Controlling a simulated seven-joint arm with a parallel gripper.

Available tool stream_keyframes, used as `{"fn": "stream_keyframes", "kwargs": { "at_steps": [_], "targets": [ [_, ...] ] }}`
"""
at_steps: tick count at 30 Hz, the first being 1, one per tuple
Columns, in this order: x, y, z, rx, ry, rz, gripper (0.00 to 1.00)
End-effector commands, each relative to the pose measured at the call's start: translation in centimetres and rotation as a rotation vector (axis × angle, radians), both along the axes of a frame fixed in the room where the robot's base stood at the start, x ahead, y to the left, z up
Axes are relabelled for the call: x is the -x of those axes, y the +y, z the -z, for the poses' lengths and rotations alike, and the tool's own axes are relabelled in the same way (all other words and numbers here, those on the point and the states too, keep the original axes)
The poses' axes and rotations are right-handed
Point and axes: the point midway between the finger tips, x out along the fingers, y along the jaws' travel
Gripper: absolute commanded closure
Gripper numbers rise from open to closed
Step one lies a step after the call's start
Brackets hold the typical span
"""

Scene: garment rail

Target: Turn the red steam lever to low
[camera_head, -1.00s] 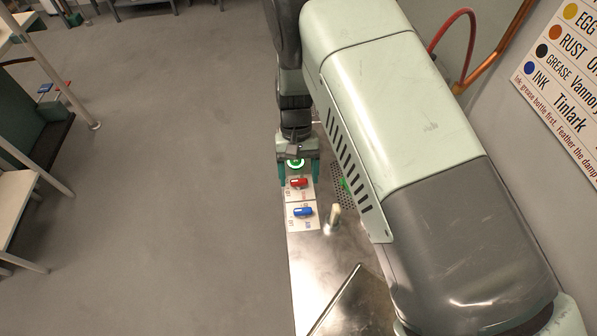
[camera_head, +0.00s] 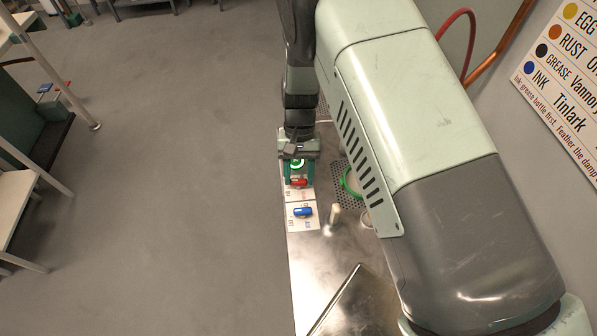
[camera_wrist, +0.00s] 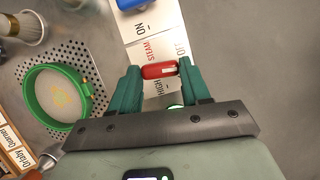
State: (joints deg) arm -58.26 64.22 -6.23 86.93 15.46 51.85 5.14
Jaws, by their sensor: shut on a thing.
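The red steam lever (camera_head: 298,183) sits on a white label plate on the metal counter, and it also shows in the wrist view (camera_wrist: 158,71). The plate (camera_wrist: 140,50) reads "STEAM", with "HIGH" beside the lever; its other words are partly hidden. My gripper (camera_wrist: 158,72) has its teal fingers shut on the lever, one at each end of it. In the head view my gripper (camera_head: 299,180) points down over the lever and partly hides its plate.
A blue lever (camera_head: 303,212) is on the neighbouring plate, close to my gripper. A green-rimmed ring (camera_wrist: 58,97) lies on a perforated drain area. A pale upright post (camera_head: 334,217) stands nearby. The counter's left edge borders open floor.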

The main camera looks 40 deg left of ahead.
Motion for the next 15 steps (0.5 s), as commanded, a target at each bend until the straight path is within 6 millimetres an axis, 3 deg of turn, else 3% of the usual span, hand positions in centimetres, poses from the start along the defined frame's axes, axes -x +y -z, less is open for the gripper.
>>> {"fn": "stream_keyframes", "kwargs": {
  "at_steps": [15],
  "targets": [
    [-0.26, -0.38, -0.09, -0.002, 0.0, 0.425, 0.84]
  ]
}}
